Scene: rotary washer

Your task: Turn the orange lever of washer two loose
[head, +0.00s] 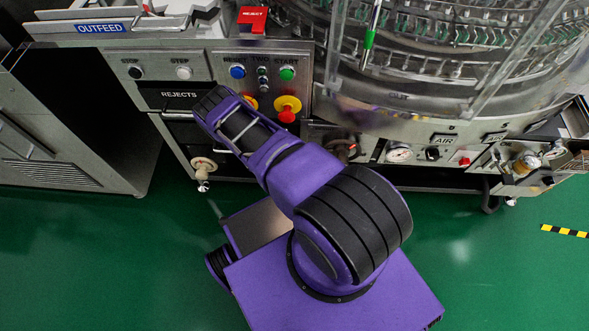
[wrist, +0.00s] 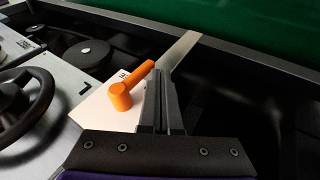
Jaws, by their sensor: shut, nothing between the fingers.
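The orange lever (wrist: 134,84) shows in the wrist view left of the centre. Its round hub stands on a pale plate (wrist: 98,112), and its handle points up and to the right. My gripper (wrist: 161,76) is shut and empty, with its fingers just right of the handle. The fingertips are close to the handle's far end; I cannot tell whether they touch it. In the head view my purple arm reaches up and left to the machine front below the button panel. Neither the lever nor my fingers can be made out there.
In the wrist view a black handwheel (wrist: 24,104) stands at the left and a dark round knob (wrist: 88,54) beyond the lever. A metal frame edge (wrist: 230,45) runs across the back. In the head view a button panel (head: 262,80) and a rejects drawer (head: 178,96) are near my arm.

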